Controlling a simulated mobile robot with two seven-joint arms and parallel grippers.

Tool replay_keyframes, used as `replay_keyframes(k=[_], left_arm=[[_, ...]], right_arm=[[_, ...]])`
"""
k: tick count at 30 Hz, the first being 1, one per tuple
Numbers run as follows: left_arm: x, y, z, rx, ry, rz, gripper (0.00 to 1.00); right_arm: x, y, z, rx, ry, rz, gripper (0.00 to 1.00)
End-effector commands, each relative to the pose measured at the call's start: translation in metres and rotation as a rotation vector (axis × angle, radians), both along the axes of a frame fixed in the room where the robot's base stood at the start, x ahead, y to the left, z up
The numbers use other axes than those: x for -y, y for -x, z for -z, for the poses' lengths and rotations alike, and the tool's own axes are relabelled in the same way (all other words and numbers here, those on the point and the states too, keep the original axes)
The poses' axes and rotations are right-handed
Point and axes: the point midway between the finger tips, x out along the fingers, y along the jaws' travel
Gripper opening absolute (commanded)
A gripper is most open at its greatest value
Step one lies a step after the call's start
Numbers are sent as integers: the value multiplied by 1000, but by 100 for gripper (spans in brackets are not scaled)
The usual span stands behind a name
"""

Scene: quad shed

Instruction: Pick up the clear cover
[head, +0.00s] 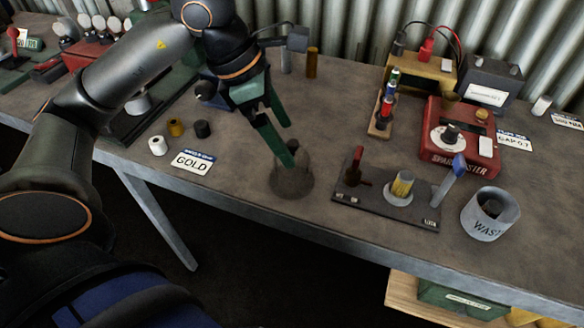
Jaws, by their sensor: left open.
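The clear cover (292,178) looks like a see-through, dark-tinted round dome standing on the workbench near its front edge, in the middle of the head view. A dark knob-like top shows at its upper end. My left gripper (287,143) reaches in from above with its green fingers apart. One fingertip is at the top of the cover and overlaps it in the picture; I cannot tell whether they touch. Nothing is seen between the fingers. My right gripper is not in view.
A dark plate (385,205) with a red-handled part and a brass piece lies right of the cover. Further right are a grey waste cup (489,214) and a red Sparkmaster box (460,137). A GOLD card (192,163) and small spools lie left.

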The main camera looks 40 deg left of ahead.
Motion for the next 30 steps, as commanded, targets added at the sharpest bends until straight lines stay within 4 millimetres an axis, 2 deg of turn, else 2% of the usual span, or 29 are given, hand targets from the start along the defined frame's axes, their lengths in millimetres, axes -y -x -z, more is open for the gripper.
replay_keyframes(k=[10,20,30], left_arm=[[15,-8,43,-4,2,2,100],[17,-10,49,0,1,0,99],[17,-10,48,0,1,0,61]], right_arm=[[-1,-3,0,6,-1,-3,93],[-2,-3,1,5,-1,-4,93],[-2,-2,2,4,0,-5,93]])
